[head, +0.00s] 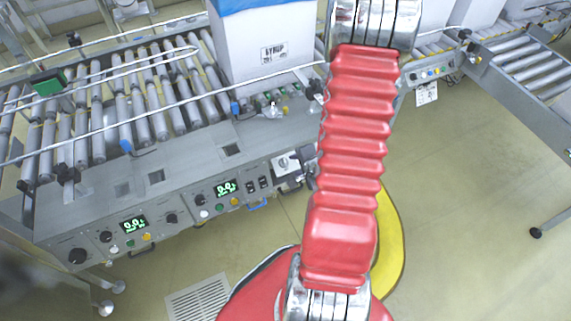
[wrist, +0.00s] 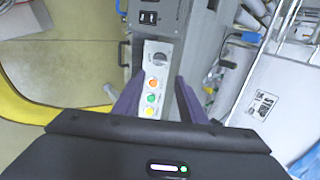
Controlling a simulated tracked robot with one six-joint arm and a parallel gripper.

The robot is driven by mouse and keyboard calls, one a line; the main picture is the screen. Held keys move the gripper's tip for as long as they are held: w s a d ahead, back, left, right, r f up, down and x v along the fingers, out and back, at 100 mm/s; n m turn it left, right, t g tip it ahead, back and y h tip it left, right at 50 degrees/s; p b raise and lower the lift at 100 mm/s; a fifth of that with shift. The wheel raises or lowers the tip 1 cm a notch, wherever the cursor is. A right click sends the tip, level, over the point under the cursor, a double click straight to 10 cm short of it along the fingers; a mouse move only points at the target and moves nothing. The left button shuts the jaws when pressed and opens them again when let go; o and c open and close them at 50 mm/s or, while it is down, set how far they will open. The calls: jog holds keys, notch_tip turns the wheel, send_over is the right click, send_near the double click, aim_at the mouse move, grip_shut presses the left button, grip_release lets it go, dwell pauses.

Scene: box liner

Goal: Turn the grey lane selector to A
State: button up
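The grey lane selector (wrist: 159,60) is a round knob at the far end of a pale control panel (wrist: 164,47) in the wrist view. Its lane letters and pointer are too small to read. My gripper (wrist: 160,75) is open, with its two dark fingers apart on either side of the panel in the picture. The selector shows just beyond the fingertips, and nothing is held. I cannot tell how high the fingers are above the panel. In the head view, the pale panel (head: 287,163) shows partly beside my red arm, and my gripper is hidden.
On the same panel are an orange button (wrist: 155,84) and a green button (wrist: 152,98). Black switches (wrist: 148,17) sit beyond it. A roller conveyor (head: 130,100) carries a white box (head: 262,52) in a wire-railed area. Open floor (head: 480,190) lies to the right.

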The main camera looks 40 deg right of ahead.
aim_at(284, 163)
jog(key=shift+x, duration=6.95)
jog(key=shift+r, duration=0.1)
jog(key=c, duration=0.8)
